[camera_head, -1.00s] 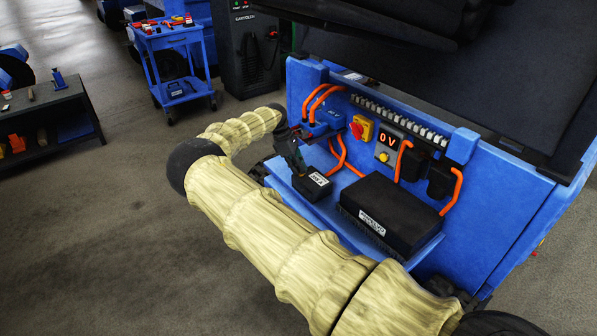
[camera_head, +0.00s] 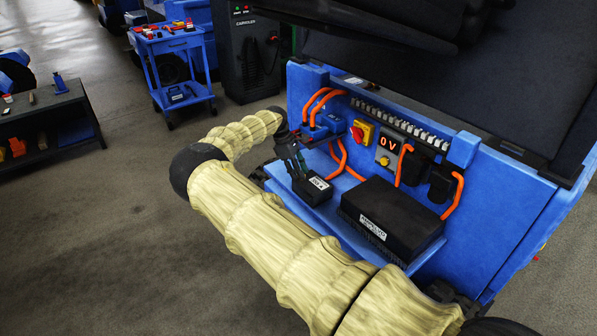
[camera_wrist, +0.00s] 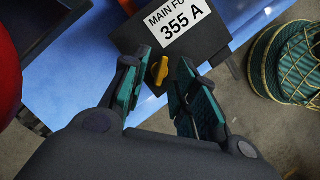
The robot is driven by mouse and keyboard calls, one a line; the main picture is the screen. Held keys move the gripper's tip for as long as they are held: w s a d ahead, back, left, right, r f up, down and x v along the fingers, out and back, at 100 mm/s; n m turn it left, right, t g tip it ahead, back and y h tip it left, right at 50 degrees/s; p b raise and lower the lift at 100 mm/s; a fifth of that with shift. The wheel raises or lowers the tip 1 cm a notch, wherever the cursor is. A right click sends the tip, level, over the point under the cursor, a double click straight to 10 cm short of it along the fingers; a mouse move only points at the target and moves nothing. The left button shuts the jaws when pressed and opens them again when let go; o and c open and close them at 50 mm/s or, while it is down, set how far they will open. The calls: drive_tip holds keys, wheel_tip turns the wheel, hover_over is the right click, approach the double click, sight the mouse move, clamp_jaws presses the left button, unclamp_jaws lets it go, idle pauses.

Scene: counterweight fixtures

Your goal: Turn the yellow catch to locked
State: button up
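The yellow catch (camera_wrist: 159,71) is a small knob on the near face of a black box with a white label reading "MAIN FU... 355 A" (camera_wrist: 180,22). In the wrist view it sits between the tips of my gripper's fingers, close to the left finger. My gripper (camera_wrist: 161,80) is open, with a gap between its teal-padded fingers. In the head view my gripper (camera_head: 296,162) is at the black box (camera_head: 311,185) on the blue shelf, and the catch is hidden there. I cannot tell whether the fingers touch the catch.
A larger black box (camera_head: 390,215) stands on the blue shelf (camera_head: 335,205) to the right. Orange cables (camera_head: 338,160), a red and yellow switch (camera_head: 361,133) and a display reading "0 V" (camera_head: 389,144) are behind. A blue tool cart (camera_head: 175,75) stands farther off.

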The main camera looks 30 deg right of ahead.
drive_tip(key=shift+r, duration=0.1)
drive_tip(key=v, duration=1.1)
drive_tip(key=shift+w+a+r, duration=0.15)
drive_tip(key=shift+a+r, duration=0.05)
drive_tip(key=shift+r, duration=0.15)
